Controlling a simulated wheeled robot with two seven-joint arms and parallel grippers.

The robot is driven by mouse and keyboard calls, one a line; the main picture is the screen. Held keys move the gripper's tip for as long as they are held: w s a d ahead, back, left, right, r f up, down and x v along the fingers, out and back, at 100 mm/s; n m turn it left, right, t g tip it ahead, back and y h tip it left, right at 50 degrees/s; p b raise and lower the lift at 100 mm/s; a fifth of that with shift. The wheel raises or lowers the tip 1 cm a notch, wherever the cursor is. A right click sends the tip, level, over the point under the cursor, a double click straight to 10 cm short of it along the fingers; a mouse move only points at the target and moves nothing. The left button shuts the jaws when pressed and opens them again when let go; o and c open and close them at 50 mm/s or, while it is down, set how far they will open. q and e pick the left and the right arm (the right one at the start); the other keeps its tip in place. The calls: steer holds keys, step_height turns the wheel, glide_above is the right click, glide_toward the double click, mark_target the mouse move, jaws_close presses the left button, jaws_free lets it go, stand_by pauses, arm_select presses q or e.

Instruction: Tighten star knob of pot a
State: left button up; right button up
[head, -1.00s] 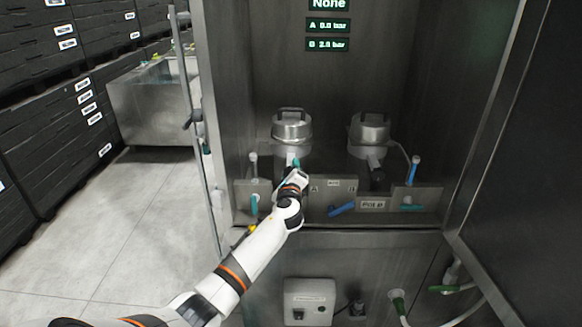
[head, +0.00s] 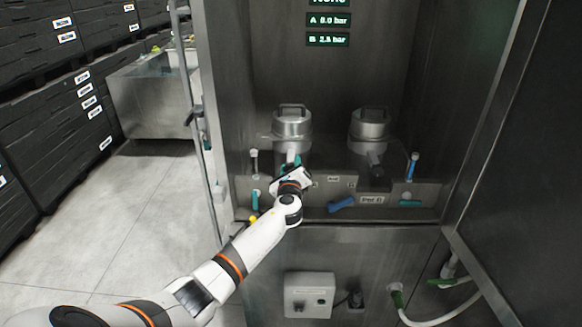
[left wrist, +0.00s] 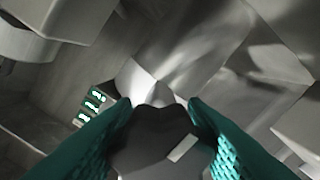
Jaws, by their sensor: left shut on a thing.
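Two metal pots with lid handles stand side by side in the steel cabinet. Pot A (head: 292,124) is the left one, above the A side of the panel. My left gripper (head: 290,164) is at the front of this pot, just below its body. In the left wrist view its teal fingers (left wrist: 160,128) are shut on the dark star knob (left wrist: 158,140), which has a small light mark on it. In the head view the gripper hides the knob. My right gripper is not in view.
Pot B (head: 369,126) stands to the right with its dark knob (head: 376,170) showing. Below are a blue handle (head: 341,204) and teal valve handles (head: 255,199). The display (head: 328,39) reads A 0.0 bar. The open door (head: 520,150) bounds the right side.

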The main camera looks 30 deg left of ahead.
arm_select(q)
steer(key=shift+w+a+r, duration=0.1)
steer(key=shift+a+r, duration=0.05)
steer(key=shift+r, duration=0.25)
steer(key=o, duration=0.8)
steer(key=shift+o, duration=0.9)
steer(key=shift+f, duration=0.3)
steer(key=shift+s+d+f, duration=0.1)
steer(key=shift+s+d, duration=0.3)
steer(key=shift+s, duration=0.05)
steer(key=b+v, duration=0.1)
steer(key=v, duration=0.9)
steer(key=shift+s+d, duration=0.2)
steer(key=shift+s, duration=0.15)
